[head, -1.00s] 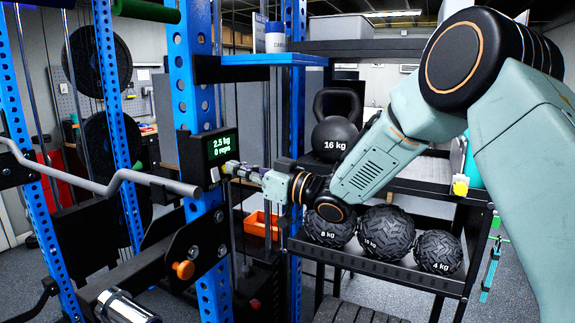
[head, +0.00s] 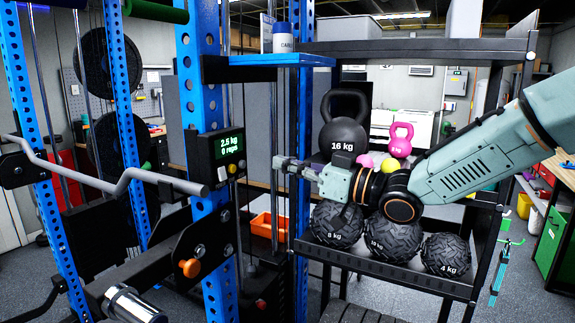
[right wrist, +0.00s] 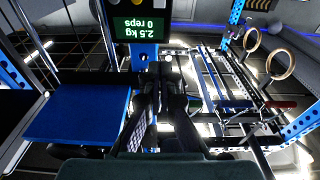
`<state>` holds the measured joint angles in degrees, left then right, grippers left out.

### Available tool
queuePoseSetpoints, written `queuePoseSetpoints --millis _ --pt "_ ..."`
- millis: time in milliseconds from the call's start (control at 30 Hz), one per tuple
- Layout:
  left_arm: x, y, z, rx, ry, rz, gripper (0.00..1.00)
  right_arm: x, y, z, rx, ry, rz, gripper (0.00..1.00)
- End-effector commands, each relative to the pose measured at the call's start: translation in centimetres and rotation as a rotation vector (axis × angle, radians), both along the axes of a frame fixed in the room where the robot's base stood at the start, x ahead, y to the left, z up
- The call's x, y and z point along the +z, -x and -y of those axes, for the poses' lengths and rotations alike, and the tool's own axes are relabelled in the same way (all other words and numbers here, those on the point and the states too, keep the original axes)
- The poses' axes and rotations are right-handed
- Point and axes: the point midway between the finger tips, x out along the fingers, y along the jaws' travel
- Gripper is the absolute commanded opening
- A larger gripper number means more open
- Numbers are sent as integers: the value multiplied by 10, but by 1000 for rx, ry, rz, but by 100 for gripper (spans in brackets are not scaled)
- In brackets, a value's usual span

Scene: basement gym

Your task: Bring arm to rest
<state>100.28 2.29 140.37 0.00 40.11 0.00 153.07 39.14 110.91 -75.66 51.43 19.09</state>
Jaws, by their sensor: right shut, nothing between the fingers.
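My right arm comes in from the right in the head view. Its gripper (head: 280,163) is shut and empty, pointing left in front of the rack's blue upright. The fingertips are apart from the small display panel (head: 228,143), which reads 2.5 kg and 0 reps and has buttons below the screen. In the right wrist view the shut fingers (right wrist: 165,82) point up the picture, below the same panel (right wrist: 137,22). My left gripper is not in view.
A black shelf (head: 400,262) behind my right forearm holds several medicine balls (head: 390,234), a 16 kg kettlebell (head: 343,138) and a pink one (head: 401,139). A blue ledge (head: 270,61) with a tub (head: 282,38) is above. A curved grey bar (head: 90,180) is at left.

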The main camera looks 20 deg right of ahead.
Motion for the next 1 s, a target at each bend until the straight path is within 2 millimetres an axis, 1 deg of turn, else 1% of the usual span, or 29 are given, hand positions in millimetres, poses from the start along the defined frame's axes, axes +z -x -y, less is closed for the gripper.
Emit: queuePoseSetpoints --millis 467,533,667,700,767,800,867,900,967,1000 --pt "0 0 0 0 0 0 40 0 0 0 -2 4 3 0" --pt "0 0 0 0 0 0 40 -1 -3 4 -22 16 7 0" --pt "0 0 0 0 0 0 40 -13 -7 12 -117 -37 -60 0" --pt "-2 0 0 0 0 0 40 -26 -8 10 -149 -49 -105 0" --pt "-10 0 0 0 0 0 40 -65 -6 7 -200 -61 -199 0" --pt "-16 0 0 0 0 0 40 -95 -3 4 -229 -61 -267 0" --pt "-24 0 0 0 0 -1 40 -135 3 1 -266 -56 -355 0" --pt "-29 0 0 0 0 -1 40 -161 8 -1 -290 -53 -412 0" --pt "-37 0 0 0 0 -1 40 -199 18 -4 -322 -40 -495 0" --pt "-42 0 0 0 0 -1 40 -225 26 -6 -341 -31 -551 0"
